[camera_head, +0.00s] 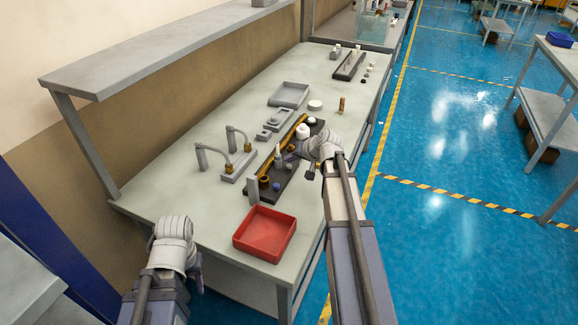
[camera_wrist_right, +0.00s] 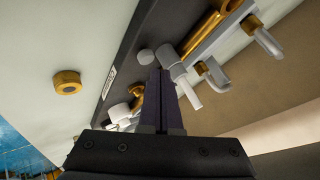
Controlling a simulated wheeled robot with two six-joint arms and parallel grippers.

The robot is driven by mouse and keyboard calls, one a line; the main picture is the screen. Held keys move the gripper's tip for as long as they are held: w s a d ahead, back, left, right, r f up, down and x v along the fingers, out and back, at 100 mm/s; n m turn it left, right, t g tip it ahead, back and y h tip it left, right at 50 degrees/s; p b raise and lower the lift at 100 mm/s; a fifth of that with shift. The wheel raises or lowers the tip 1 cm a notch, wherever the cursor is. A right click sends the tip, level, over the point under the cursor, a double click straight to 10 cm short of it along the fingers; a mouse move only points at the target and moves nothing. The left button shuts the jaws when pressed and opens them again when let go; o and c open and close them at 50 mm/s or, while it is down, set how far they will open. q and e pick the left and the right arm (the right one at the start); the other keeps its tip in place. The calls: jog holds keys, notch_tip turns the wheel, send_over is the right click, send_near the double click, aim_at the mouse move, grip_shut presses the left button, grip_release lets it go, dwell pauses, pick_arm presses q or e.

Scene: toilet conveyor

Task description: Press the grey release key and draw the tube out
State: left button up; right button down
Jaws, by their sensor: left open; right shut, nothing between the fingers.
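A brass-coloured tube (camera_head: 292,138) lies lengthwise along a dark fixture (camera_head: 283,187) in the middle of the bench. Its end also shows at the top of the right wrist view (camera_wrist_right: 208,27). My right gripper (camera_head: 290,157) is shut and empty over the fixture. In the right wrist view its fingertips (camera_wrist_right: 160,72) are beside a light grey cylinder with a stem (camera_wrist_right: 178,78); I cannot tell whether they touch. A round grey button (camera_wrist_right: 146,56) sits close by; which grey part is the release key is unclear. My left gripper (camera_head: 197,277) is open near the bench's front left, partly hidden by its wrist.
A red tray (camera_head: 265,234) stands at the near end of the bench. A grey stand with two bent spouts (camera_head: 238,164) is left of the fixture. A grey tray (camera_head: 289,94) lies farther back. The bench's left front surface is clear.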

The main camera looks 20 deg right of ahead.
jog(key=shift+f+b, duration=0.4)
jog(key=shift+f+b, duration=0.6)
dwell(0.8)
jog(key=shift+r, duration=0.1)
jog(key=shift+r+p, duration=0.95)
jog(key=shift+p, duration=0.1)
notch_tip(320, 180, up, 5)
jog(key=p, duration=0.5)
